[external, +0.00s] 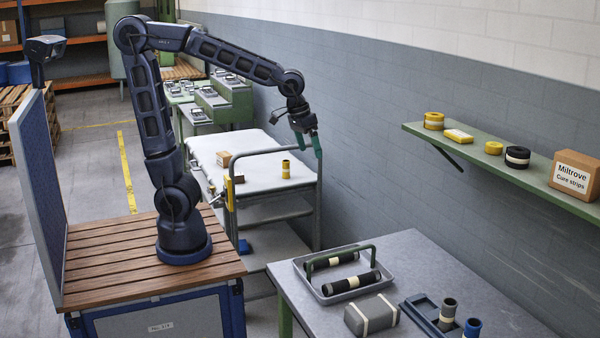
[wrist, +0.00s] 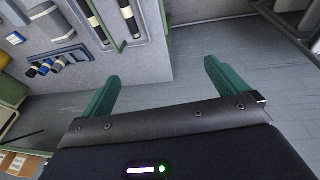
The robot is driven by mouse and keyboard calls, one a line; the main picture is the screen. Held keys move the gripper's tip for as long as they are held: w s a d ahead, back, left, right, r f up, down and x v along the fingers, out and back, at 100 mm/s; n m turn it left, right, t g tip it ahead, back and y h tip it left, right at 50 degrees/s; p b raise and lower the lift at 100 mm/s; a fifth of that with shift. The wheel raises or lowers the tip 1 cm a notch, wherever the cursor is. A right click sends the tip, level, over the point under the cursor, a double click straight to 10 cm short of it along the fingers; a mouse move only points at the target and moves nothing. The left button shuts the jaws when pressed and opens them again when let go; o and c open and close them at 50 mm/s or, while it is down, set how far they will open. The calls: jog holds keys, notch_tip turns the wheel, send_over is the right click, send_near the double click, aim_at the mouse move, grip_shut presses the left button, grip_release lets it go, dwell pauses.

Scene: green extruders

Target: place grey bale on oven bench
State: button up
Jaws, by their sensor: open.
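The grey bale (external: 371,316) is a block with cream straps. It lies on the grey-topped table (external: 440,262) at the front right, between a tray and a dark rack. In the wrist view the bale (wrist: 50,23) shows at the upper left. My gripper (external: 309,146) is raised, well away from the bale and up and left of it in the external view. Its green fingers (wrist: 160,70) are apart with nothing between them. I cannot tell which surface is the oven bench; a green bench (external: 215,105) with several grey devices stands at the back.
A metal tray (external: 323,290) with a green handle holds two black rolls beside the bale. A dark rack (external: 424,312) holds upright cylinders. A white-topped cart (external: 262,172) carries a yellow roll (external: 285,169). A green wall shelf (external: 470,150) juts out on the right.

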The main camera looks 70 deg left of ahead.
jog(key=s+a+t+y, duration=0.1)
jog(key=s+a+t, duration=0.1)
jog(key=s+a, duration=1.4)
jog(key=shift+a, duration=0.2)
